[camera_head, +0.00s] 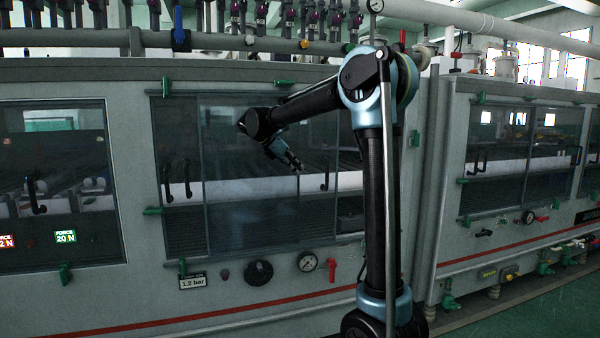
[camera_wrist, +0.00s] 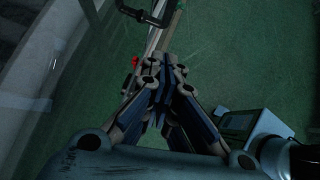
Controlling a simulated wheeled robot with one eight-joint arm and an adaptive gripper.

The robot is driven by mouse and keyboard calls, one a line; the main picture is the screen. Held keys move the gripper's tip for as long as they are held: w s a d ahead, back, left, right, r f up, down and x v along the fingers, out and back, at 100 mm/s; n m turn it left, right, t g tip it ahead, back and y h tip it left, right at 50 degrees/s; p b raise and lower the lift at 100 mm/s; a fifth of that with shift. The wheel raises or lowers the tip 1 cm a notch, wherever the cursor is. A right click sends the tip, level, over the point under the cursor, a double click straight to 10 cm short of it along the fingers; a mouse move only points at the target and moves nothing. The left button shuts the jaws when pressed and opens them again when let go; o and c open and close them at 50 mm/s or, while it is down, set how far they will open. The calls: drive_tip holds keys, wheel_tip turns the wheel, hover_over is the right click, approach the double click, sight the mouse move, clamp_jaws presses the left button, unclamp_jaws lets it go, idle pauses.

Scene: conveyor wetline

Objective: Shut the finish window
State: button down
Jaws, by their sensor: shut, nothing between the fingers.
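A wide sliding window (camera_head: 240,215) with dark glass panels is in the middle of the grey machine front in the head view. Black pull handles show at its left, one of them the outer handle (camera_head: 167,183), and another handle (camera_head: 325,178) shows right of my gripper. I cannot read which window is named finish, nor tell surely how far this one stands open. My gripper (camera_head: 294,163) is in front of the glass, pointing down and right. In the wrist view my gripper (camera_wrist: 162,62) is shut and empty, and a black bracket-like part (camera_wrist: 150,14) shows beyond its fingertips.
Another window (camera_head: 75,190) is at the left, with green and red force labels. A right window (camera_head: 520,150) has its own handles. A black knob (camera_head: 259,272), a gauge (camera_head: 307,261) and a red valve lever (camera_head: 332,269) sit below the middle window. Pipes run above.

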sight(325, 186)
drive_tip(key=x, duration=0.3)
drive_tip(key=d+r+x, duration=0.1)
drive_tip(key=x, duration=0.6)
drive_tip(key=shift+w+d+r, duration=0.2)
drive_tip(key=shift+w+r, duration=0.1)
drive_tip(key=shift+w, duration=0.1)
drive_tip(key=shift+w+d, duration=0.25)
drive_tip(key=shift+d, duration=0.2)
